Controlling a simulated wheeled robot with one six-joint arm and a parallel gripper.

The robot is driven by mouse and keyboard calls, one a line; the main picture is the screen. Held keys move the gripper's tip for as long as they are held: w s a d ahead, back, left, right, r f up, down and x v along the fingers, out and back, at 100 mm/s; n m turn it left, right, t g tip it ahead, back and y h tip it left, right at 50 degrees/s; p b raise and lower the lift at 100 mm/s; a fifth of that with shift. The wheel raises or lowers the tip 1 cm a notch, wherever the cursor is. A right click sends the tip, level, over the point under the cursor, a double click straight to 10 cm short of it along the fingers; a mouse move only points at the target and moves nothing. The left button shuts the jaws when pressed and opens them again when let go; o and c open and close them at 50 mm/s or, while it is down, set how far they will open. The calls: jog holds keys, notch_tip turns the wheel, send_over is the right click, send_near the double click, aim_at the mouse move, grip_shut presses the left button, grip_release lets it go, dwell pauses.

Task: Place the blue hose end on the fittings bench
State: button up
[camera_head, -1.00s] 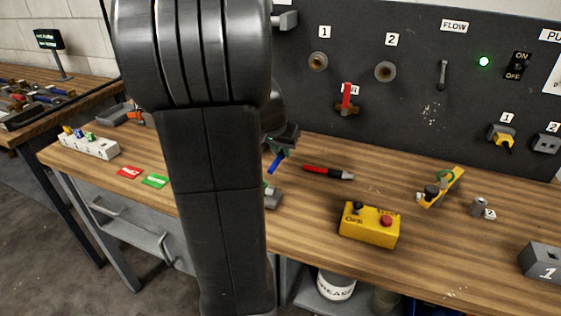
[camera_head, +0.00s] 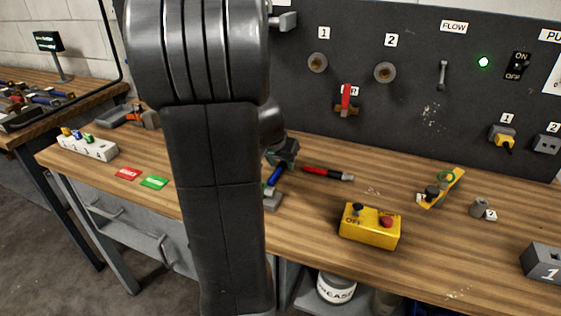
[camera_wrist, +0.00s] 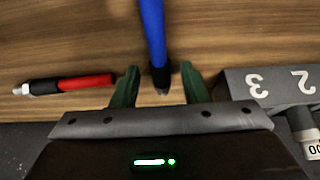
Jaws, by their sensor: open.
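The blue hose end (camera_wrist: 153,35) has a dark tip and appears to lie on the wooden bench top (camera_wrist: 60,35). In the wrist view it runs between my two green fingers, with a gap on both sides. My gripper (camera_wrist: 160,68) is open around its dark end. In the head view the blue hose end (camera_head: 275,176) shows beside my arm, just below my gripper (camera_head: 282,158), on the wooden bench (camera_head: 420,262). My arm hides part of the bench there.
A red and black hose end (camera_head: 328,173) lies close on the right. A grey numbered block (camera_wrist: 270,86) sits very near my gripper. A yellow control box (camera_head: 370,227) stands farther right. Red and green cards (camera_head: 154,182) lie on the left.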

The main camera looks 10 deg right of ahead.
jog(key=shift+r, duration=0.15)
jog(key=shift+r, duration=0.2)
jog(key=p+v, duration=0.1)
jog(key=v, duration=1)
jog(key=shift+s+a+r, duration=0.15)
jog(key=shift+s+r, duration=0.05)
jog(key=shift+r, duration=0.05)
